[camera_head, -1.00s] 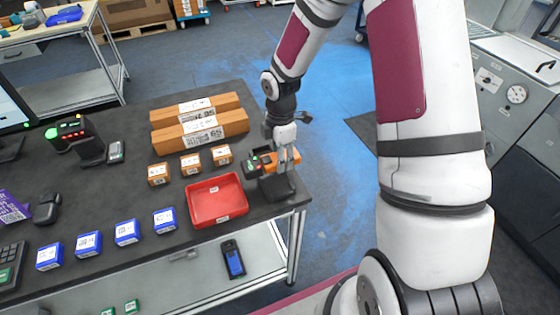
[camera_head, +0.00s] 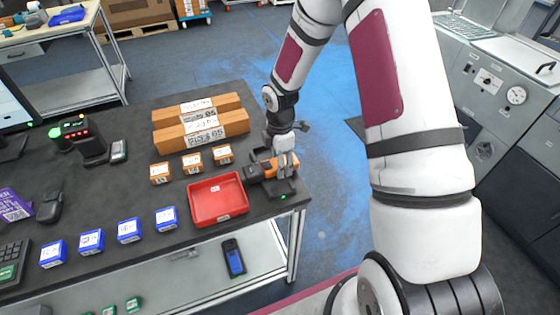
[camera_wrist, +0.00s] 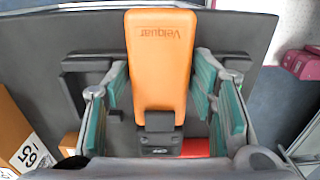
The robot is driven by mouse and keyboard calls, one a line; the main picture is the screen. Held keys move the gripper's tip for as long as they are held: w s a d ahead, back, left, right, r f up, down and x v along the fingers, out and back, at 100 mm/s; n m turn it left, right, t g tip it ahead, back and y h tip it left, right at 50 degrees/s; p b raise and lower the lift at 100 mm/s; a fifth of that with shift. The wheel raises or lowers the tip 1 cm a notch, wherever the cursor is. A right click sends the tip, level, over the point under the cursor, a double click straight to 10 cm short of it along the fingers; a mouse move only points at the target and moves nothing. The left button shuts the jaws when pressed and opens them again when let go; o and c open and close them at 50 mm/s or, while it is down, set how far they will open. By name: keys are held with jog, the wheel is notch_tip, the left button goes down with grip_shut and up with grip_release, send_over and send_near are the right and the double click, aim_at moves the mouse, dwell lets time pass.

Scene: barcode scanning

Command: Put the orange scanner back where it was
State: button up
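The orange and black scanner (camera_head: 268,169) rests on its black stand (camera_head: 284,190) at the right end of the dark table, and a small green light shows on the stand's front. In the wrist view the scanner's orange body (camera_wrist: 160,55) fills the middle, with its black end towards the bottom. My gripper (camera_head: 287,160) is around the scanner from above. In the wrist view its teal-padded fingers (camera_wrist: 160,92) stand on both sides of the scanner with gaps, so it is open. The contact between scanner and stand is partly hidden.
A red tray (camera_head: 218,200) stands just left of the stand. Small orange boxes (camera_head: 193,162) and long brown cartons (camera_head: 203,128) lie behind it. Blue boxes (camera_head: 129,230) line the front edge. A black device with lights (camera_head: 83,138) stands at the left.

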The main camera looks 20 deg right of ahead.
jog(key=s+r+m+t+h+b, duration=0.1)
jog(key=s+r+m, duration=0.1)
jog(key=r, duration=0.9)
jog(key=s+r+m, duration=0.2)
jog(key=r, duration=0.9)
jog(key=s+a+r+m+t, duration=0.1)
jog(key=s+r+m+t, duration=0.1)
jog(key=s+r+m, duration=0.5)
jog(key=s+a+r+m+t+y, duration=0.1)
jog(key=s+r+m, duration=0.5)
jog(key=s, duration=0.6)
jog(key=shift+s+a+r+m+t, duration=0.3)
jog(key=shift+a+r+m+t, duration=0.15)
jog(key=shift+t, duration=0.35)
